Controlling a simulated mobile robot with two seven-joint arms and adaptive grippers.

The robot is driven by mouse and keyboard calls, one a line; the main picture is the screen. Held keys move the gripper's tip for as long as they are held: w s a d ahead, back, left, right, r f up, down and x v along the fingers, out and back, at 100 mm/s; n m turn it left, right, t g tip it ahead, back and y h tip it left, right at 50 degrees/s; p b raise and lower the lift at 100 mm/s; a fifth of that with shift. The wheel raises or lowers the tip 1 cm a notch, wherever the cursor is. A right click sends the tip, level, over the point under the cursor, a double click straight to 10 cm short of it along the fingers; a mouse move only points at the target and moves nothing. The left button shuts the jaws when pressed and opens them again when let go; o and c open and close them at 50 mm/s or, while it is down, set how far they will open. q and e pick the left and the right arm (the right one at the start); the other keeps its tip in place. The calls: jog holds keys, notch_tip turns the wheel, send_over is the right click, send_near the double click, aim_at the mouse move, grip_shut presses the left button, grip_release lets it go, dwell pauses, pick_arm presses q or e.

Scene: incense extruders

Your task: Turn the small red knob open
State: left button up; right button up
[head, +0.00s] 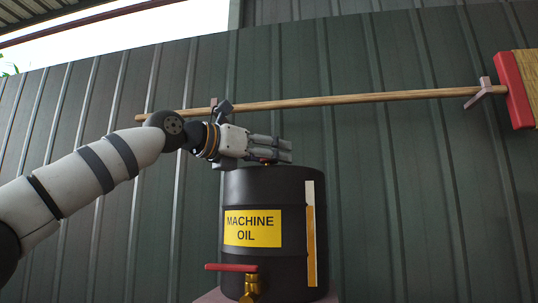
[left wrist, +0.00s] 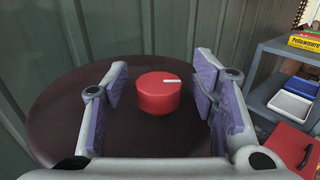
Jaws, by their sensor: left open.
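The small red knob (left wrist: 160,95) sits on the dark round top of the machine oil drum (head: 278,215). A white mark on the knob's top points to the right in the left wrist view. My left gripper (head: 287,150) is just above the drum's top in the head view. Its fingers are open, one on each side of the knob, with gaps visible on both sides. In the head view the knob is mostly hidden by the fingers. My right gripper is not in view.
A red lever (head: 231,267) on a brass tap (head: 250,287) sits low on the drum. A broom handle (head: 350,99) hangs on the corrugated wall (head: 400,200) behind. In the left wrist view, a grey shelf (left wrist: 270,75) with blue and white trays stands at right.

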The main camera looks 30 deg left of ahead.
pick_arm(q)
jog(key=c, duration=1.2)
jog(key=shift+o, duration=0.2)
jog(key=shift+n+y, duration=0.4)
jog(key=shift+y, duration=0.2)
jog(key=n+t+y, duration=0.1)
jog(key=n+y, duration=0.1)
jog(key=y, duration=0.1)
jog(key=n+y, duration=0.2)
jog(key=y, duration=0.1)
jog(key=n+y, duration=0.1)
jog(key=y, duration=0.2)
jog(key=shift+n, duration=0.4)
jog(key=n+g+y, duration=0.1)
jog(key=n+y, duration=0.1)
jog(key=y, duration=0.1)
jog(key=n+g+y, duration=0.1)
jog(key=n+y, duration=0.1)
jog(key=y, duration=0.1)
jog(key=shift+f+n+g+y, duration=0.1)
jog(key=shift+n+g+y, duration=1.15)
jog(key=shift+y, duration=0.25)
jog(key=shift+n+g+y, duration=0.25)
jog(key=shift+y, duration=0.15)
